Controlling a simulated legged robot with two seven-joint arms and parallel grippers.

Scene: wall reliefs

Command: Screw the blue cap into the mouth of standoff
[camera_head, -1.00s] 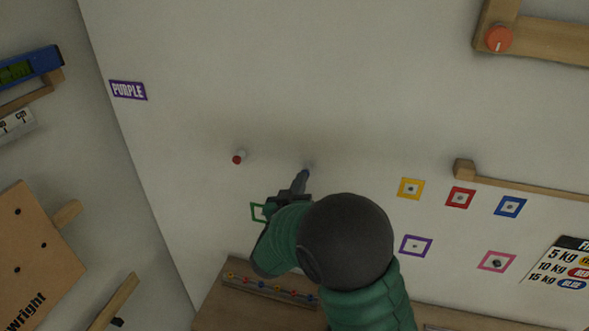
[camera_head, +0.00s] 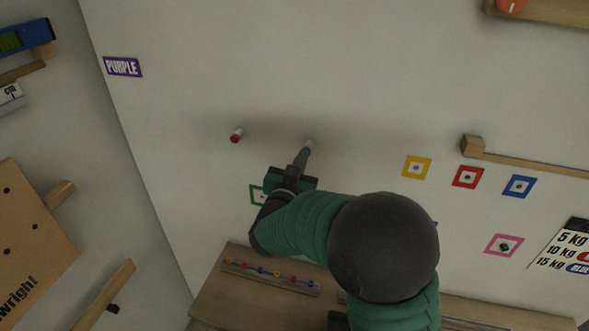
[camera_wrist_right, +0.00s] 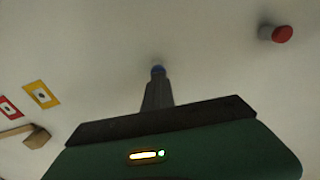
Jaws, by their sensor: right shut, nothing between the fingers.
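My right gripper (camera_head: 303,160) points up at the wall, its fingers shut with nothing gripped between them. Right at the fingertips in the right wrist view is a small blue cap (camera_wrist_right: 158,70). A pale standoff (camera_head: 309,144) shows just beyond the fingertips in the head view. The cap seems in line with this standoff, but I cannot tell how deep it sits in its mouth. A second white standoff with a red cap (camera_head: 236,135) stands to the left; it also shows in the right wrist view (camera_wrist_right: 277,33). My left gripper is not in view.
A purple label (camera_head: 122,67) is at upper left. A wooden ledge with coloured beads (camera_head: 270,279) is below. The wall around the standoffs is clear.

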